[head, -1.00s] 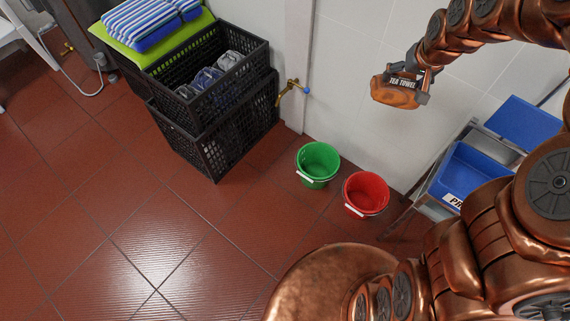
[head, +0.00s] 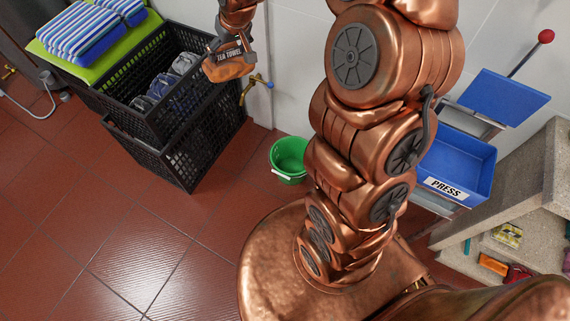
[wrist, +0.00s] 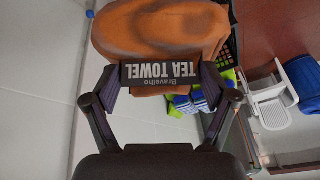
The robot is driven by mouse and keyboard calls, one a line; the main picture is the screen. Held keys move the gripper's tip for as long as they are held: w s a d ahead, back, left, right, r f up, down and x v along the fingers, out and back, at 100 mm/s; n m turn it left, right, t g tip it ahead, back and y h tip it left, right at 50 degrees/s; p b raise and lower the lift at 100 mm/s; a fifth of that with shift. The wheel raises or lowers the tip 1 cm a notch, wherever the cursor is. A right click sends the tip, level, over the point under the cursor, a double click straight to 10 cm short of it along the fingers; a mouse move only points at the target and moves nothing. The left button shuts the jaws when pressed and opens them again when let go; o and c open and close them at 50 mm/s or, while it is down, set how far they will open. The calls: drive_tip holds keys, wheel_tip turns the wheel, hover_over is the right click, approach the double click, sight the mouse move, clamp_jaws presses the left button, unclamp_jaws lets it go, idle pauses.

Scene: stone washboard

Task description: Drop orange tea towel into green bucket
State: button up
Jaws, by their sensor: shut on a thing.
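The orange tea towel (head: 229,70) is a folded bundle with a dark "TEA TOWEL" label band. My gripper (head: 229,54) is shut on it and holds it in the air near the wall, next to the black crates in the head view. In the wrist view the towel (wrist: 160,32) fills the top, with the label between the two fingers of my gripper (wrist: 160,80). The green bucket (head: 289,160) stands on the floor, below and to the right of the towel in the head view. My arm covers its right edge. The bucket is not visible in the wrist view.
Stacked black crates (head: 165,150) with dark cloths stand left of the bucket. A brass tap (head: 256,86) juts from the wall behind. A blue tub marked PRESS (head: 458,165) and a stone washboard (head: 535,190) are at the right. Red-tiled floor is clear in front.

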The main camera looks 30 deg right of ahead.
drive_tip(key=d+f+b, duration=0.7)
drive_tip(key=f+b, duration=0.6)
drive_tip(key=f, duration=0.7)
drive_tip(key=s+d+f+b, duration=0.1)
drive_tip(key=d+f+b, duration=0.7)
drive_tip(key=f+b, duration=0.6)
drive_tip(key=s+d+f+b, duration=0.1)
drive_tip(key=d+f+b, duration=0.6)
drive_tip(key=f, duration=2.1)
drive_tip(key=b, duration=0.6)
drive_tip(key=shift+s+d+n, duration=0.2)
drive_tip(key=shift+d+n, duration=0.05)
drive_tip(key=shift+n, duration=0.15)
drive_tip(key=shift+f, duration=0.1)
drive_tip(key=o, duration=1.1)
drive_tip(key=v, duration=1.2)
